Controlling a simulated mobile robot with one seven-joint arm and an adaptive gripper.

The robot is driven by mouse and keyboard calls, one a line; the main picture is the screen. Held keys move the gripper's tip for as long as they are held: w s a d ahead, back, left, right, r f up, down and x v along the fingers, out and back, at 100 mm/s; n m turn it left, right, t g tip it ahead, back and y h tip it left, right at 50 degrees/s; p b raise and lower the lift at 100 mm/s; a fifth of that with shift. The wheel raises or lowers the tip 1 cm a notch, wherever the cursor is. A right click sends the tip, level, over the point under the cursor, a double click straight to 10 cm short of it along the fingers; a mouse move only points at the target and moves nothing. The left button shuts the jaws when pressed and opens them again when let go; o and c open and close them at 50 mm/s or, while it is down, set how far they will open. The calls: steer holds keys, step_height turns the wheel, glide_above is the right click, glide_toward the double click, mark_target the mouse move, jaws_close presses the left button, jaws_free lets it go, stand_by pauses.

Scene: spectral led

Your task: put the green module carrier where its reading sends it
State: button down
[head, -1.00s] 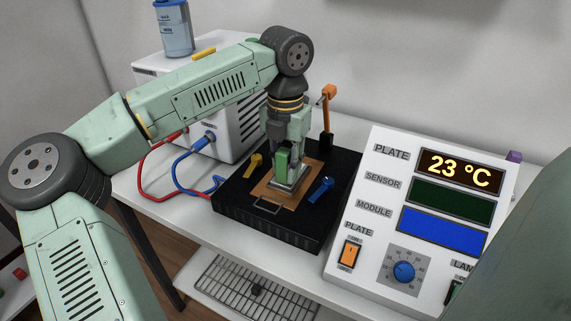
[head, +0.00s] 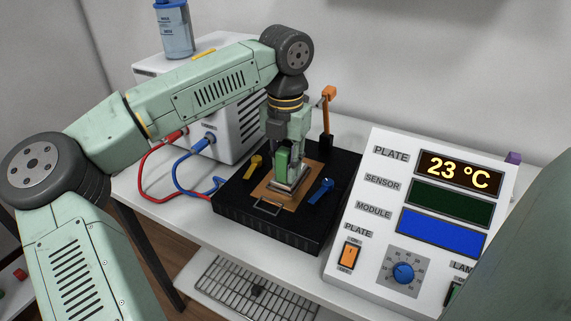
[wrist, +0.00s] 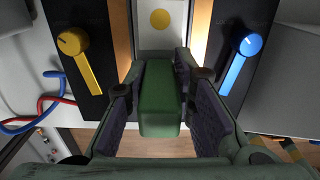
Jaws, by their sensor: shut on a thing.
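The green module carrier shows as a green block (wrist: 160,100) between the two fingers of my gripper (wrist: 160,115) in the wrist view. In the head view the green block (head: 283,160) stands over a light metal plate (head: 290,183) on a copper-coloured plate (head: 268,196). My gripper (head: 287,165) points down and is shut on the green block. A yellow disc (wrist: 160,19) shows on the light plate. The control box (head: 378,250) reads 23 °C on its PLATE display (head: 459,171). The SENSOR display (head: 450,205) is dark green and blank. The MODULE display (head: 442,232) is plain blue.
The black base (head: 270,229) carries a yellow lever (head: 255,165), a blue lever (head: 321,190) and an upright orange-topped lever (head: 327,115) behind. Red and blue cables run left to a white unit (head: 235,135). A wire rack (head: 250,290) lies below the table front.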

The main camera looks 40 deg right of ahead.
mark_target(285, 149)
steer(key=shift+r+p, duration=0.65)
steer(key=shift+r, duration=0.45)
steer(key=shift+r, duration=0.25)
steer(key=shift+r+p, duration=0.25)
steer(key=shift+p, duration=0.05)
steer(key=shift+f, duration=0.1)
